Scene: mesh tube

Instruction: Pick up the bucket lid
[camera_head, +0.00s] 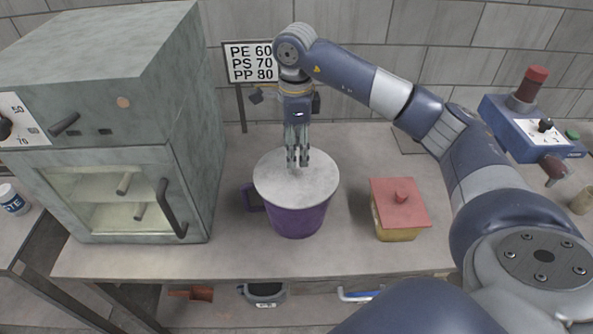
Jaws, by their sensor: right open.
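A purple bucket (297,222) with a side handle stands on the bench. A pale grey, round lid (270,180) covers its top. My right gripper (297,163) points straight down over the middle of the lid. Its fingers are open, with a narrow gap between them. The fingertips are at or just above the lid; I cannot tell whether they touch it. The fingers hide the lid's centre, so any knob there is not clear. My left gripper is not in view.
A grey oven (190,120) with a handle stands left of the bucket. A yellow box (398,233) with a red knobbed lid (390,207) is to the right. A sign (250,62) stands behind. A blue device (535,125) sits far right. Bench front is clear.

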